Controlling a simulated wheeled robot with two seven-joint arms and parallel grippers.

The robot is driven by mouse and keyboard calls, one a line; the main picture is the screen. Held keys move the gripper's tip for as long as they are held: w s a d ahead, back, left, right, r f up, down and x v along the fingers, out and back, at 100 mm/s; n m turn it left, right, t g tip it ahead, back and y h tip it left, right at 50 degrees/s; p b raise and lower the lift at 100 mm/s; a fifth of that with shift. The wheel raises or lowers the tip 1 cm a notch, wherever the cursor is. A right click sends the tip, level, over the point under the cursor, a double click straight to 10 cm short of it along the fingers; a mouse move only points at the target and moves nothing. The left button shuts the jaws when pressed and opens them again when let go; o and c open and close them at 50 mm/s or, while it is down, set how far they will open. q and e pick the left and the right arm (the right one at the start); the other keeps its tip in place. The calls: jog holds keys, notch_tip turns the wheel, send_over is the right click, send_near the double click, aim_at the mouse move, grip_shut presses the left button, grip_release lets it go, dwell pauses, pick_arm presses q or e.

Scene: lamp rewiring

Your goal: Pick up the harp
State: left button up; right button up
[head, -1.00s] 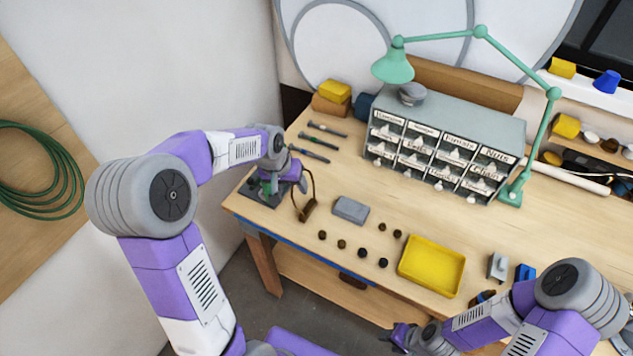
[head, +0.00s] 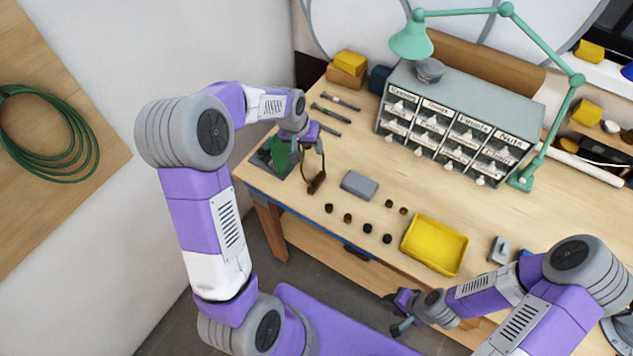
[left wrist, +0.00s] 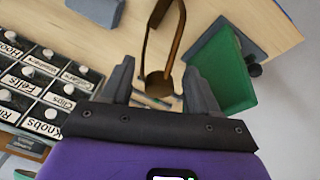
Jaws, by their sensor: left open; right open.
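The harp is a thin brown loop with a dark brown foot (head: 316,184) at the bench's left end, right of a green panel (head: 280,151). My left gripper (head: 308,135) is open, just behind the top of the loop in the head view. In the left wrist view the harp's loop (left wrist: 149,45) runs up from between the spread fingers of my left gripper (left wrist: 159,68); I cannot tell whether they touch it. The green panel (left wrist: 221,75) is close beside the right finger there. My right gripper (head: 401,312) is open and empty off the bench's front edge.
A grey block (head: 360,185), several small dark knobs (head: 368,228) and a yellow tray (head: 433,247) lie right of the harp. Slim tools (head: 333,112) lie behind it. A labelled drawer cabinet (head: 470,85) and a green lamp (head: 412,42) stand at the back.

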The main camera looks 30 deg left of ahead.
pick_arm(q)
grip_shut()
dwell(1.4)
